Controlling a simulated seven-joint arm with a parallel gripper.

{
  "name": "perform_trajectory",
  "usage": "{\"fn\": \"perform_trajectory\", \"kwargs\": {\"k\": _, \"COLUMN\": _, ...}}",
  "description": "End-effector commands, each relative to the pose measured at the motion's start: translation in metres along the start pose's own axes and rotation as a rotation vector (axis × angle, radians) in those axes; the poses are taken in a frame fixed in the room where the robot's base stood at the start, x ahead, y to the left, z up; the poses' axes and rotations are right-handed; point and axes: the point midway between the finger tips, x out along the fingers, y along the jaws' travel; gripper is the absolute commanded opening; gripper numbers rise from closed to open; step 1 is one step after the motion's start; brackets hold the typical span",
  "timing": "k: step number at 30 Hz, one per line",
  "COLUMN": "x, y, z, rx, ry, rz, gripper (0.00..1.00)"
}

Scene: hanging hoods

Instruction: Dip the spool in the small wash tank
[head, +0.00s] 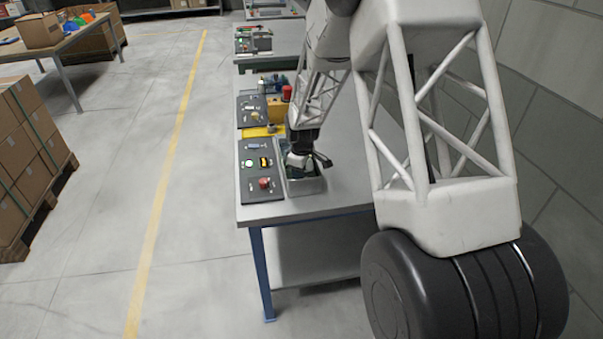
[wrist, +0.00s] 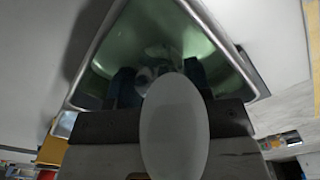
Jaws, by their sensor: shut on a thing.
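The small wash tank (head: 308,189) is a grey metal basin set at the near end of the bench, and my gripper (head: 306,161) is over its opening, pointing down. In the wrist view the tank (wrist: 216,35) has a bright metal rim and a greenish inside. My gripper (wrist: 160,78) shows there with dark blue fingers, shut on a small pale grey thing, seemingly the spool (wrist: 145,75). The fingers and spool appear within the tank's outline. Whether the spool touches liquid, I cannot tell. The spool is hidden in the head view.
Beyond are a yellow unit (head: 277,110), a red cylinder (head: 287,92) and another panel (head: 250,110). The bench top (head: 345,180) right of the tank is clear.

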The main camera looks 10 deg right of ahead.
Motion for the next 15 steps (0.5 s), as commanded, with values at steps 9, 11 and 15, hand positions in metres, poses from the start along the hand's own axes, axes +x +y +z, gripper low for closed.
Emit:
{"fn": "perform_trajectory", "kwargs": {"k": 9, "x": -0.009, "y": 0.0, "z": 0.0, "rx": 0.0, "ry": 0.001, "rz": 0.001, "gripper": 0.2}}
{"fn": "perform_trajectory", "kwargs": {"k": 11, "x": -0.012, "y": 0.0, "z": 0.0, "rx": 0.0, "ry": 0.001, "rz": 0.001, "gripper": 0.2}}
{"fn": "perform_trajectory", "kwargs": {"k": 15, "x": -0.019, "y": 0.0, "z": 0.0, "rx": 0.0, "ry": 0.001, "rz": 0.001, "gripper": 0.2}}
